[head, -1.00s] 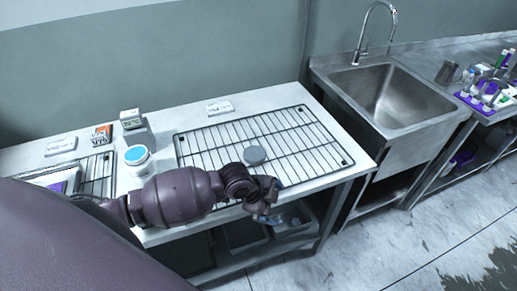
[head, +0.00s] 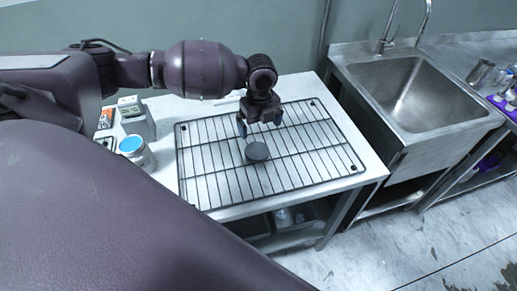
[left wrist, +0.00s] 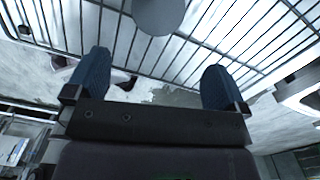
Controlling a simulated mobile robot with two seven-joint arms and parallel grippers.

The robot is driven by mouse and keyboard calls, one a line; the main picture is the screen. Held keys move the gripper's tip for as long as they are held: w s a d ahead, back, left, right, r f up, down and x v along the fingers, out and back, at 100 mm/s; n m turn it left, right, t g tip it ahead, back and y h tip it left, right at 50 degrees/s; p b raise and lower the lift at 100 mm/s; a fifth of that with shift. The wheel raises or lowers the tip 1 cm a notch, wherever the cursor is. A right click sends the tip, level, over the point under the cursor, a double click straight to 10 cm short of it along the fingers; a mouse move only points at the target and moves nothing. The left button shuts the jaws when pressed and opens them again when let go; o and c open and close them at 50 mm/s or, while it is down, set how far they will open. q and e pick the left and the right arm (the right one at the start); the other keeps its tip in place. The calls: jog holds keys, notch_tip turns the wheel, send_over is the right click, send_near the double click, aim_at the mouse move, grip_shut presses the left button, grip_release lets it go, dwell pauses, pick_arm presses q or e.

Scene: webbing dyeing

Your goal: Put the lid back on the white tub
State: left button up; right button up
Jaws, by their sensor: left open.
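The lid, a flat grey disc (head: 257,151), lies on the wire rack near its middle. In the left wrist view the grey disc (left wrist: 158,14) shows at the top edge, partly cut off. The white tub (head: 139,158) stands upright on the table left of the rack, with a round blue surface at its top. My left gripper (head: 261,124) is open and empty above the rack, just behind the lid in the head view. Its blue fingers (left wrist: 156,78) are wide apart in the left wrist view, with the lid beyond them. My right gripper is not in view.
The wire rack (head: 205,180) covers most of the white table. A scale-like device (head: 131,110) and an orange-labelled box (head: 105,118) stand behind the tub. A steel sink (head: 415,95) is to the right. The rack around the lid is clear.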

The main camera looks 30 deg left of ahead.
pick_arm(q)
send_over(258, 151)
jog(key=shift+d+f, duration=0.15)
jog(key=shift+f, duration=1.25)
jog(key=shift+d+f, duration=0.15)
jog(key=shift+f, duration=1.25)
jog(key=shift+a+f, duration=0.15)
jog(key=shift+f, duration=1.15)
jog(key=shift+a+f, duration=0.15)
jog(key=shift+f, duration=1.15)
jog(key=shift+c, duration=0.2)
jog(key=c, duration=0.7)
jog(key=shift+c, duration=0.2)
notch_tip(258, 151, up, 20)
